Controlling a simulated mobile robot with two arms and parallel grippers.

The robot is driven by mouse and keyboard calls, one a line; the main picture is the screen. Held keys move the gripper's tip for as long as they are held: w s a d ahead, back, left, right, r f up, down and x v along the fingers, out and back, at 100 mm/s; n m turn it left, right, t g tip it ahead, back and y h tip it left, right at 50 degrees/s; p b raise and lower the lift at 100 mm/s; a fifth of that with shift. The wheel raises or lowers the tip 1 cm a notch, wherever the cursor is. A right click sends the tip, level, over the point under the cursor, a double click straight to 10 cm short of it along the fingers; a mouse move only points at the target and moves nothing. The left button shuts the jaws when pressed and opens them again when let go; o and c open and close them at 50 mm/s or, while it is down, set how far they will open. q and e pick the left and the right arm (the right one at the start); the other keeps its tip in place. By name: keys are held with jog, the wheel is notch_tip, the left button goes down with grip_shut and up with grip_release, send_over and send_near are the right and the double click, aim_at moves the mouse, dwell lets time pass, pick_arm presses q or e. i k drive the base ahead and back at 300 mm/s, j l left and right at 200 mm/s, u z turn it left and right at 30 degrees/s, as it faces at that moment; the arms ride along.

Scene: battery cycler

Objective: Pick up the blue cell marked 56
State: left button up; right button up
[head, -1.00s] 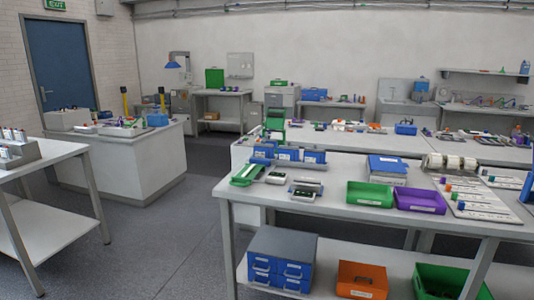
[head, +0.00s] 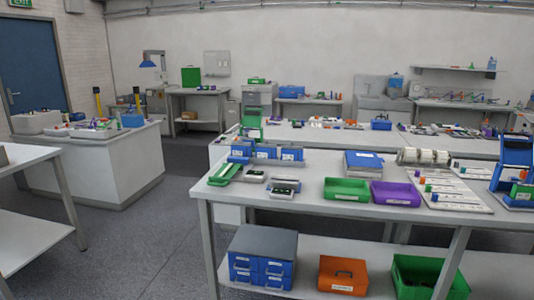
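Small coloured cells stand on a pale board (head: 465,205) at the right of the near bench. One of them looks like a blue cell (head: 434,197). Its marking is too small to read, so I cannot tell which cell is marked 56. Neither of my grippers is in view.
The near bench (head: 300,212) also bears a green bin (head: 346,191), a purple bin (head: 396,194), a blue-lidded box (head: 363,163) and a blue stand (head: 514,165). Blue drawers (head: 262,262) and an orange case (head: 342,275) sit on its lower shelf. Open floor (head: 120,240) lies to the left.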

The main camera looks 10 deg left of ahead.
aim_at(245, 151)
jog(key=i+j+z, duration=0.6)
jog(key=j+z, duration=0.2)
jog(key=j, duration=0.15)
